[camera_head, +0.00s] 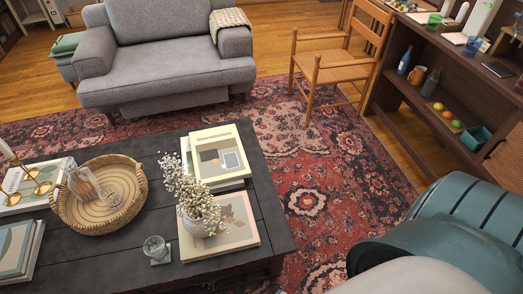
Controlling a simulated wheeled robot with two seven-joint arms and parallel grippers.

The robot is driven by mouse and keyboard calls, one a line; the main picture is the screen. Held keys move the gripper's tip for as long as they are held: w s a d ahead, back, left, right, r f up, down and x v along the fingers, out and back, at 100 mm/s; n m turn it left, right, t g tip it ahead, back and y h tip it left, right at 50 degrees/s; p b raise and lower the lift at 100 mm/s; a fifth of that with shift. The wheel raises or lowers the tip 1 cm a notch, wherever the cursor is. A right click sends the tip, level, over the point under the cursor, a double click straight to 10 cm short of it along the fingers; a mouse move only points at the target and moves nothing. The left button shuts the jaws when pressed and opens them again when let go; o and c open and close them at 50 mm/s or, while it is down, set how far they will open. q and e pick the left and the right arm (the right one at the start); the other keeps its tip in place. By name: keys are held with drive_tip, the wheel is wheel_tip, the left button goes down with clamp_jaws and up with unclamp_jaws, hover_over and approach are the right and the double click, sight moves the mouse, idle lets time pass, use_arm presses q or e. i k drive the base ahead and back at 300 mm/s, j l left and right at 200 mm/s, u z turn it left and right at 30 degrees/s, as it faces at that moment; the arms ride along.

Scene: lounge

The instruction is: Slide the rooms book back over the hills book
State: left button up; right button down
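A stack of books (204,178) stands on the dark coffee table, topped by a cream book (237,141) with grey and blue rectangles on its cover. The top book sits slightly askew on a white-edged book below, whose cover is mostly hidden. In front lies a book with a beige-pink cover (238,238), and a vase of small white flowers (201,222) stands on it. No title is readable, so I cannot tell which are the rooms and hills books. Neither gripper is in view.
The coffee table (118,251) also holds a woven tray (93,224) with a glass vessel, a glass on a coaster (157,248) and a brass candle holder (27,186). A grey armchair (169,67), wooden chair (332,68) and shelf (403,91) stand around. Patterned rug (340,190) is open right.

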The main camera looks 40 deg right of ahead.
sight(219, 157)
drive_tip(key=k+l+u, duration=0.1)
drive_tip(key=l, duration=0.25)
drive_tip(key=k+l+u, duration=0.1)
drive_tip(key=l, duration=0.3)
drive_tip(key=k+l+u, duration=0.1)
drive_tip(key=l, duration=0.25)
drive_tip(key=k+l+u, duration=0.1)
drive_tip(key=k+l, duration=0.15)
drive_tip(key=k+l+u, duration=0.1)
drive_tip(key=l, duration=0.3)
drive_tip(key=l+u, duration=0.15)
drive_tip(key=l, duration=0.35)
drive_tip(key=l+u, duration=0.15)
drive_tip(key=l, duration=0.35)
drive_tip(key=k+l+u, duration=0.15)
drive_tip(key=l, duration=0.35)
drive_tip(key=i+l, duration=0.1)
drive_tip(key=l, duration=0.25)
drive_tip(key=i+l+u, duration=0.1)
drive_tip(key=l, duration=0.2)
drive_tip(key=i+l, duration=0.1)
drive_tip(key=l, duration=0.25)
